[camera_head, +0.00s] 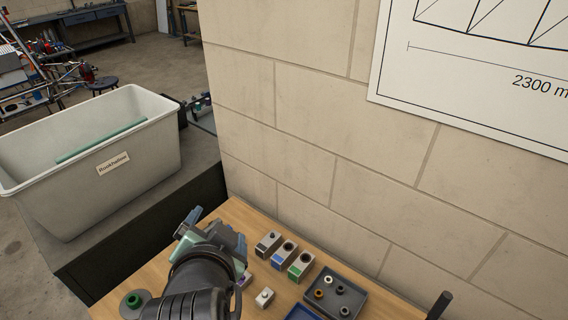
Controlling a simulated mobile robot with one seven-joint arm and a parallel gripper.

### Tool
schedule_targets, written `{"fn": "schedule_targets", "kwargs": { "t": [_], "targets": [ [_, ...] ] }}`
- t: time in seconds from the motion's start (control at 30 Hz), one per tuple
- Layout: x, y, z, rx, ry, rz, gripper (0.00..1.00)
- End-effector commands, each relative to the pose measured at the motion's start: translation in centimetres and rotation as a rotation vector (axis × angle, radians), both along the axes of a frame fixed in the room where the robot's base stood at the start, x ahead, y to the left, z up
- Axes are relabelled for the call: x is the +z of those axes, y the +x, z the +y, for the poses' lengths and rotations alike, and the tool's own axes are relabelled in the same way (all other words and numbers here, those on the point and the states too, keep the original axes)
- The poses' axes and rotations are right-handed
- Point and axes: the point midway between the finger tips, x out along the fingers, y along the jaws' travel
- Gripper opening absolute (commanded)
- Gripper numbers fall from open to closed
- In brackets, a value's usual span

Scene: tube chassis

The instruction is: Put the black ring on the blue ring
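My gripper (203,232) is seen from behind over the left part of the wooden table, and my arm hides its fingertips and what is under them. I cannot tell whether it holds anything. A block with a blue front (281,257) and a dark round top stands right of it, between a black-marked block (267,244) and a green-marked block (301,266). A grey tray (357,293) holds several small round parts, some dark-topped and one orange-brown (318,294). I cannot tell for sure which part is the black ring or the blue ring.
A small pale block with a knob (264,298) and a blue tray edge (299,313) lie near the front. A green ring on a grey round base (133,302) is at left. A block wall (300,120) bounds the table behind. A large white tub (95,150) stands left.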

Motion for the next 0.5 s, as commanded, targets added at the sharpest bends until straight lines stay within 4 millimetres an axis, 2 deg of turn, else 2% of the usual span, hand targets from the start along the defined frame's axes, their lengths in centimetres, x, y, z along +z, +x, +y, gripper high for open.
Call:
{"fn": "schedule_targets", "kwargs": {
  "t": [0.03,0.13,0.2,0.3,0.4,0.5],
  "targets": [
    [5.1,1.6,-1.1,0.018,-0.037,-0.166,0.87],
    [15.1,2.7,-3.3,0.032,-0.153,-0.490,0.87],
    [21.9,1.9,-5.1,0.012,-0.253,-0.706,0.87],
    [30.0,-0.8,-7.4,-0.048,-0.401,-0.973,0.87],
    [35.8,-4.1,-9.0,-0.123,-0.528,-1.168,0.87],
    [39.1,-6.8,-10.0,-0.186,-0.616,-1.291,0.87]
  ]
}}
